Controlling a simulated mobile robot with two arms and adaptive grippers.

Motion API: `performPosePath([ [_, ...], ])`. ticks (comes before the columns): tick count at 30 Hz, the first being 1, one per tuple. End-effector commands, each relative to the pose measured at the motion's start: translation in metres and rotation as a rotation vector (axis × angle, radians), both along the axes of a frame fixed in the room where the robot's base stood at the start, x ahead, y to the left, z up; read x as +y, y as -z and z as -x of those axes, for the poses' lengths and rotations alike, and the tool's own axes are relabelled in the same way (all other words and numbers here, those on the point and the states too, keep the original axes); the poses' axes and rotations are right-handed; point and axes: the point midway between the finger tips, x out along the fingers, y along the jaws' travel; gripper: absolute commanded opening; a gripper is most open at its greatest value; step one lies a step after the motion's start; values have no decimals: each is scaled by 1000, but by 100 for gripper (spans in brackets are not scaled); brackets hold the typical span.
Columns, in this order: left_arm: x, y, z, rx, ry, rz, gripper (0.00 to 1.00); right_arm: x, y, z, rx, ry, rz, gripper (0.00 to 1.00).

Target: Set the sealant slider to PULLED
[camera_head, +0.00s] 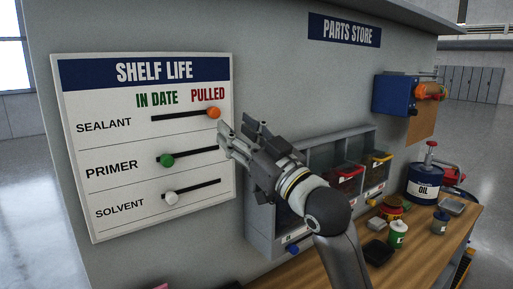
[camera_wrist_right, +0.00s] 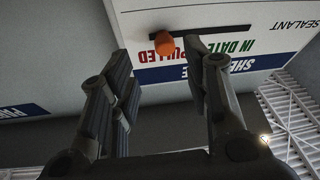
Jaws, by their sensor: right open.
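The SHELF LIFE board (camera_head: 85,222) hangs on the grey wall with SEALANT, PRIMER and SOLVENT rows. The orange sealant knob (camera_head: 213,113) sits at the right end of its black slot, under PULLED. It also shows in the right wrist view (camera_wrist_right: 164,42), beside the PULLED word and at the slot's end. My right gripper (camera_head: 238,137) is open, just right of and below the knob; its fingers are apart and nothing is between them. In the wrist view, the knob lies beyond the fingertips (camera_wrist_right: 156,50). My left gripper is not in view.
The green primer knob (camera_head: 166,160) and white solvent knob (camera_head: 171,198) sit near the left ends of their slots. A bin rack (camera_head: 262,232) is behind and below my right gripper. A wooden bench (camera_head: 428,252) holds an oil can (camera_head: 425,184) and several small containers.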

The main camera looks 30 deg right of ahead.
Motion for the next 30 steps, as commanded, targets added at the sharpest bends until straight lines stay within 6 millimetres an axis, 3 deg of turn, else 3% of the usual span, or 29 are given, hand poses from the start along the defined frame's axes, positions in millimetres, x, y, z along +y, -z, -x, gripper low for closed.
performPosePath([
  [6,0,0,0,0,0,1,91,-5,14,32,2,1,1,44],
  [12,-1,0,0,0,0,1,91,-8,21,48,1,1,0,44],
  [30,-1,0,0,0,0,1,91,-9,23,55,0,0,0,44],
])
